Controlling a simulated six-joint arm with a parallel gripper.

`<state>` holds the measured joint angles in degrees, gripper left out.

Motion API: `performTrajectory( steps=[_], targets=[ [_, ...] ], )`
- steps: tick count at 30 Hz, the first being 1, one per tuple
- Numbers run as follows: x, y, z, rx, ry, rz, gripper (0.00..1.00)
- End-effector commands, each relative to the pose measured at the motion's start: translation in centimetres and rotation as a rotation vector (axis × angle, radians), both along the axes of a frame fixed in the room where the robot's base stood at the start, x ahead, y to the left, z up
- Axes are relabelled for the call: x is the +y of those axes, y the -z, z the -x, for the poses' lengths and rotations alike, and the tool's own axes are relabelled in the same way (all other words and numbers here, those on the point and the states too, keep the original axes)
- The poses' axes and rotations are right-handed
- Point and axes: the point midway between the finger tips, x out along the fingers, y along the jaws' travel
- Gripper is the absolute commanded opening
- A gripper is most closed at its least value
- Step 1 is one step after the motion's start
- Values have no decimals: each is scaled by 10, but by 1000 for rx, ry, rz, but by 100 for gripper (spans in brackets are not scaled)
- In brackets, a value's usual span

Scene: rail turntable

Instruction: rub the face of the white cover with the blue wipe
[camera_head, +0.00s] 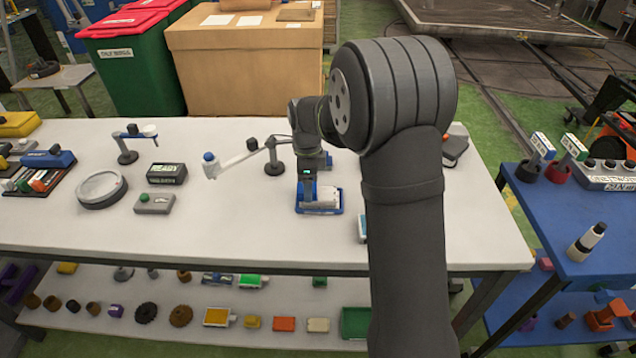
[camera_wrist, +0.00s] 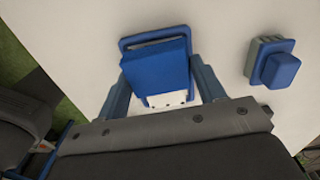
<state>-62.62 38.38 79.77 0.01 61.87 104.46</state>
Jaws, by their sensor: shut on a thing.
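My gripper (camera_wrist: 160,72) is shut on the blue wipe (camera_wrist: 157,64), a blue block held between its two fingers in the wrist view. A white piece, apparently the white cover (camera_wrist: 168,99), shows just below the wipe there, partly hidden by it and by my gripper. In the head view the white cover (camera_head: 328,196) lies in a blue-rimmed tray (camera_head: 322,212) on the white table. My gripper (camera_head: 307,196) is over the left part of this tray, pointing down. I cannot tell whether the wipe touches the cover.
A blue-topped grey block (camera_wrist: 279,69) stands to the right of the tray in the wrist view. On the table (camera_head: 260,225) left of my gripper are a jointed white arm on a stand (camera_head: 240,160), a black labelled box (camera_head: 166,173) and a round dish (camera_head: 101,189). The front tabletop is clear.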

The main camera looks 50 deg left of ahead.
Motion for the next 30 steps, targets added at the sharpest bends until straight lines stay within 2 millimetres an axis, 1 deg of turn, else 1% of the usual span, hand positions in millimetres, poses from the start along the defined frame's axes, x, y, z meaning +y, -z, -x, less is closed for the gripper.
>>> performTrajectory(
  steps=[4, 6, 8, 24, 30],
  targets=[
    [10, 0, 11, 0, -3, 0, 44],
    [9, -5, 9, 0, 0, -1, 44],
    [9, -22, 9, -3, 0, -4, 44],
    [9, -69, 9, -1, 0, -2, 44],
    [9, -80, 9, -1, 0, -1, 44]
  ],
)
